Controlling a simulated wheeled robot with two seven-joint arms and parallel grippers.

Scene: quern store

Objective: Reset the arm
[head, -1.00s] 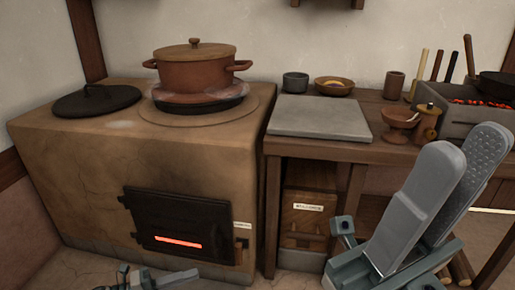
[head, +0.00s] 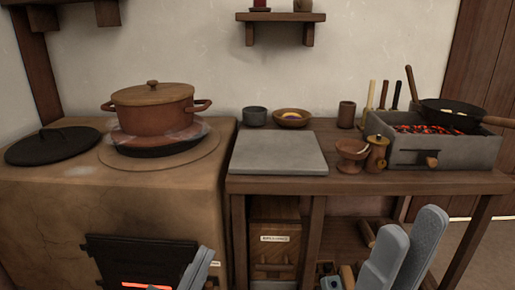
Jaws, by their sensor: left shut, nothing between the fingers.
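My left gripper (head: 204,261) shows at the bottom edge in front of the clay stove (head: 60,215). Its grey fingers are together, with nothing between them, and most of it is cut off by the frame. My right gripper (head: 409,238) is at the bottom right, in front of the wooden table (head: 400,185). Its two grey fingers stand apart with nothing seen between them, and its base is partly cut off.
A lidded clay pot (head: 152,108) sits on the stove beside a black lid (head: 52,146). The table holds a stone slab (head: 278,153), small bowls, a jar (head: 377,153) and a brazier (head: 440,150) with a pan (head: 450,114). A shelf (head: 285,17) hangs above.

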